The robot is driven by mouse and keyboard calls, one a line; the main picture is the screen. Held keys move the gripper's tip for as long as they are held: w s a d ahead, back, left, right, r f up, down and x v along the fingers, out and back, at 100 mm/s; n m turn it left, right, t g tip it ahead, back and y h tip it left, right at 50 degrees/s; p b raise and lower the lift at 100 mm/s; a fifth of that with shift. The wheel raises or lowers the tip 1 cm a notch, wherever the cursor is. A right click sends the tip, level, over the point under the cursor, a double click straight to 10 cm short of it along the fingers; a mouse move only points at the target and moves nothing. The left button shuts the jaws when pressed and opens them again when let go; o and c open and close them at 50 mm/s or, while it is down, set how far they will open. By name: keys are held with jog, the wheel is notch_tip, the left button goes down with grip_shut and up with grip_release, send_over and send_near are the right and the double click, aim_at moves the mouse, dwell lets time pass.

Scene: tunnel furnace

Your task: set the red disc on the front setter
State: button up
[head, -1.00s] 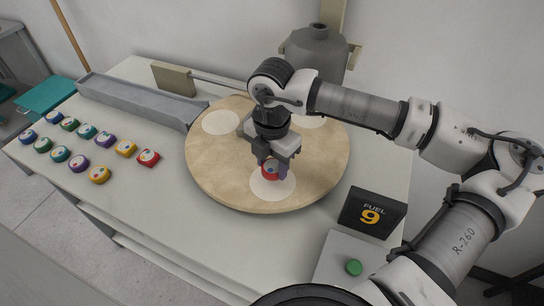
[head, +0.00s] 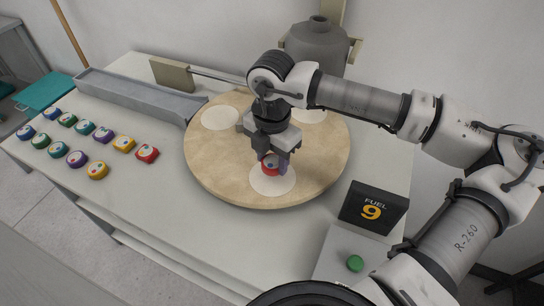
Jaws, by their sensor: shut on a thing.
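The red disc (head: 270,168) is between the fingers of my gripper (head: 273,163), which is shut on it. The disc is at the front white round setter (head: 271,186) on the round tan turntable (head: 212,166). It shows over the far part of that setter; I cannot tell whether it touches. Two other white setters show on the turntable, one at the back left (head: 220,118) and one at the back right (head: 312,116), partly behind my arm.
Several coloured pieces, one of them red (head: 147,153), lie in rows on the table's left. A grey trough (head: 135,97) runs behind them. A grey vessel (head: 318,45) stands behind.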

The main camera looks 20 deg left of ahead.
jog(key=shift+f+b, duration=1.4)
jog(key=shift+b, duration=0.1)
jog(key=shift+f+b, duration=0.45)
jog(key=shift+b, duration=0.2)
jog(key=shift+r, duration=0.1)
jog(key=o, duration=1.1)
notch_tip(320, 180, up, 14)
jog(key=shift+f+b, duration=0.1)
jog(key=shift+b, duration=0.65)
